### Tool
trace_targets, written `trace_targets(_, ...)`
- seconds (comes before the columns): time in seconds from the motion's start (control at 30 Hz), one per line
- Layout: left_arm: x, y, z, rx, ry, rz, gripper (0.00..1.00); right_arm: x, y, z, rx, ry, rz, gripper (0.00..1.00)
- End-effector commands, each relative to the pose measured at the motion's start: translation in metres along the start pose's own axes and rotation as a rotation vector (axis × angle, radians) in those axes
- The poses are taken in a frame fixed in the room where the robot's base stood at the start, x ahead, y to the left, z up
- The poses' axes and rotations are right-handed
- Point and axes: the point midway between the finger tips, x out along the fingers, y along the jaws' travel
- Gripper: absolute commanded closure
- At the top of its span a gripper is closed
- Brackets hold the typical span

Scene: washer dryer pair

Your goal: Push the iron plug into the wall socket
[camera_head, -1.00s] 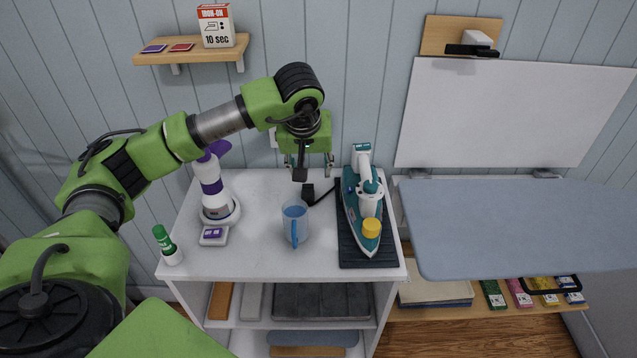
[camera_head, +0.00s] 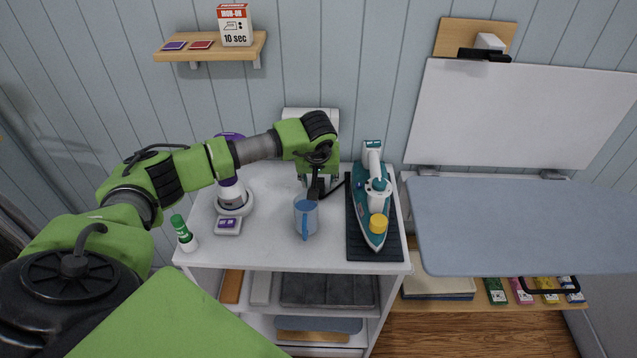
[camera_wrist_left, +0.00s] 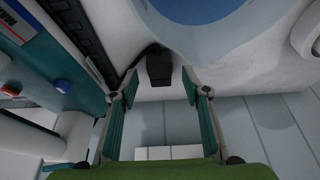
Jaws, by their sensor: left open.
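The iron (camera_head: 373,205), teal and white with a yellow cap, lies on a dark ribbed mat on the white cabinet top. Its black plug (camera_wrist_left: 158,66) lies on the top between the iron and the blue mug; the cord (camera_head: 333,190) runs toward the iron. My left gripper (camera_wrist_left: 159,88) is open, its teal fingers on either side of the plug's line, with the plug at the fingertips. In the head view the gripper (camera_head: 318,190) largely hides the plug. A white block (camera_wrist_left: 168,152) on the wall may be the socket; the arm partly covers that area. My right gripper is not visible.
The blue mug (camera_head: 305,216) stands close in front of my left gripper. A purple-white spray bottle (camera_head: 233,195), a small display device (camera_head: 228,225) and a green-capped bottle (camera_head: 183,232) stand left. The ironing board (camera_head: 520,225) extends right.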

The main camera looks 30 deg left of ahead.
Motion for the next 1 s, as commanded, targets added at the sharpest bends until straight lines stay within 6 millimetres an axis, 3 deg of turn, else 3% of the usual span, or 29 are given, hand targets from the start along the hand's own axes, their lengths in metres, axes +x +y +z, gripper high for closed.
trace_targets(0.13,0.0105,-0.0002,0.0006,0.0,-0.001,0.0,0.57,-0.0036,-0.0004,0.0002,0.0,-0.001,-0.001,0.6)
trace_targets(0.37,0.0119,0.0,0.0004,0.001,0.0,0.001,0.57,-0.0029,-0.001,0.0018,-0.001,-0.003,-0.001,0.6)
trace_targets(0.5,0.0117,-0.0001,0.0004,0.0,0.0,0.001,0.93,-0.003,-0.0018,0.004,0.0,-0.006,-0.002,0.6)
trace_targets(0.53,0.0117,-0.0001,0.0003,0.0,0.0,0.001,0.97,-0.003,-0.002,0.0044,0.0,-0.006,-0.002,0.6)
trace_targets(1.0,0.0049,0.0001,-0.0036,0.0,0.003,0.002,0.97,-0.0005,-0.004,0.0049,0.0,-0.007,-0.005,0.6)
